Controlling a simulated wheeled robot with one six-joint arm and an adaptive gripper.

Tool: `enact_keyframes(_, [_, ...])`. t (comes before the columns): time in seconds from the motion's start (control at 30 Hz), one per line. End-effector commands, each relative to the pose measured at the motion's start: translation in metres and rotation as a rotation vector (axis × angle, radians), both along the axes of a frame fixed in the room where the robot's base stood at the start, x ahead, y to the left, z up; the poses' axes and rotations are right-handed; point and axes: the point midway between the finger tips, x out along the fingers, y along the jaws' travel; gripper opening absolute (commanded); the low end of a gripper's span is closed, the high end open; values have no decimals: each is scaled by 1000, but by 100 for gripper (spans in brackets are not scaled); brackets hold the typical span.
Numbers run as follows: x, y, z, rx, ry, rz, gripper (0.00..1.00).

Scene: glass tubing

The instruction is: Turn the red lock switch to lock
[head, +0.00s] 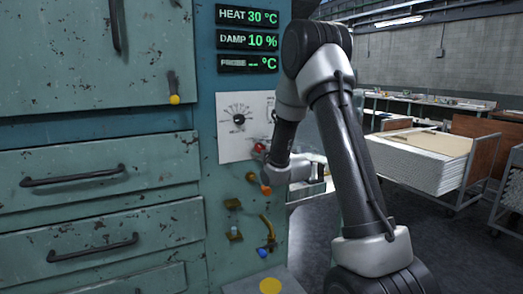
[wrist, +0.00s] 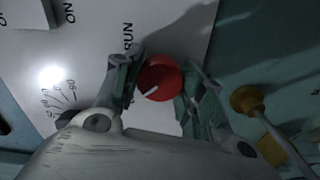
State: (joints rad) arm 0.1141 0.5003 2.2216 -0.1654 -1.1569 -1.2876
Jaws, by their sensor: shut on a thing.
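The red lock switch (wrist: 160,80) is a round red knob with a white pointer line, set on a white panel plate. In the wrist view it sits between the two fingers of my gripper (wrist: 158,88), which is shut on it. The pointer line slants toward the lower left of that view. The word RUN stands on the plate just above the left finger. In the head view the red knob (head: 259,148) shows as a small red spot at the plate's lower right. My gripper reaches it from the right, and my arm hides part of the plate.
A black dial (head: 239,120) with a printed scale sits left of the knob. Green displays (head: 248,41) are above. Orange, yellow and blue-tipped levers (head: 262,253) stick out below. Drawers with dark handles (head: 75,175) are at the left. Carts (head: 425,160) stand behind at the right.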

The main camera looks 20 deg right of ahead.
Motion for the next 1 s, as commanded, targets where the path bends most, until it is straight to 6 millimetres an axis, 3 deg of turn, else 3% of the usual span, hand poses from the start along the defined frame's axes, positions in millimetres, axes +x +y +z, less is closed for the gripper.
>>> enact_keyframes(0.57, [0, 1, -1, -37, 1, 2, 16])
enact_keyframes(0.6, [0, 1, -1, -37, 1, 2, 42])
enact_keyframes(0.7, [0, 1, -1, -36, 1, 2, 60])
enact_keyframes(1.0, [0, 0, -1, -35, 0, 0, 62])
